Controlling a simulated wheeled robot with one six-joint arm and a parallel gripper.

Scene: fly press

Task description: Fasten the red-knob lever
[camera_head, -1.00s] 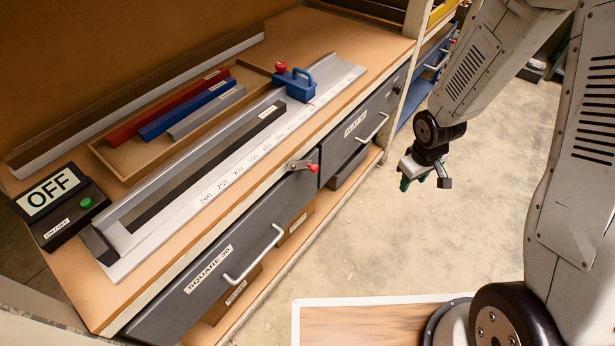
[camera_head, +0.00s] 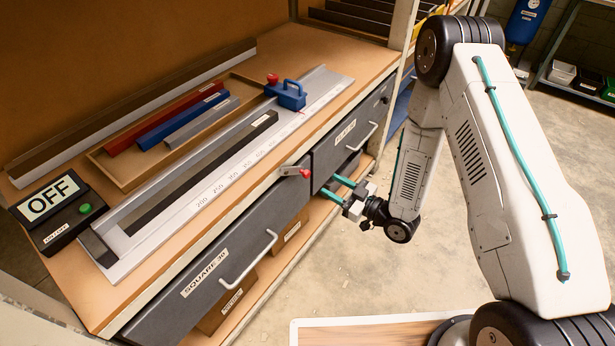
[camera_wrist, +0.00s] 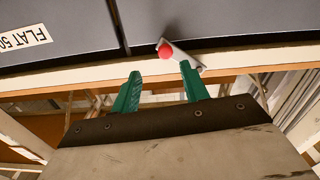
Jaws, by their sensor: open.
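My gripper (camera_head: 336,189) is open and empty, with teal fingers pointing at the drawer fronts, below and to the right of the knob. In the wrist view the knob (camera_wrist: 165,50) and the grey lever arm (camera_wrist: 186,57) lie just beyond the fingertips (camera_wrist: 160,72). The fingers appear apart from the lever.
The SQUARE 30 drawer (camera_head: 215,262) and the other drawer (camera_head: 350,140) have protruding handles. On the bench are a measuring fence with a blue stop block (camera_head: 288,95), a tray of coloured bars (camera_head: 185,118) and an OFF switch box (camera_head: 58,212).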

